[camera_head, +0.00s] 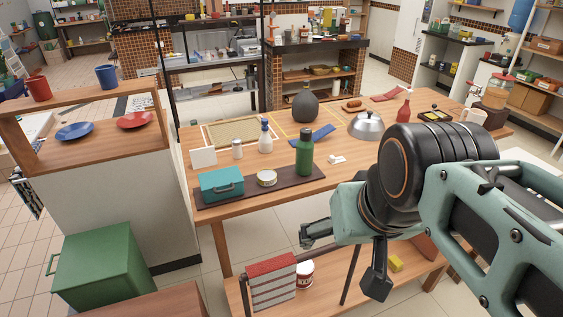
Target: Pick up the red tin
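A red tin (305,273) with a white band and dark lettering stands on the lower wooden shelf under the table. A striped towel in front hides part of its left side. My gripper (341,268) is open and empty, its two fingers spread wide. It hangs by the table's front edge, and in the picture the tin shows just left of and below the fingers. The distance in depth between gripper and tin cannot be told.
The red and grey towel (272,284) hangs on a front rail near the tin. The wooden table (345,178) above holds a teal box (221,184), a small can (267,178) and a green bottle (304,152). A yellow block (396,263) lies on the shelf. A green box (95,268) stands left.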

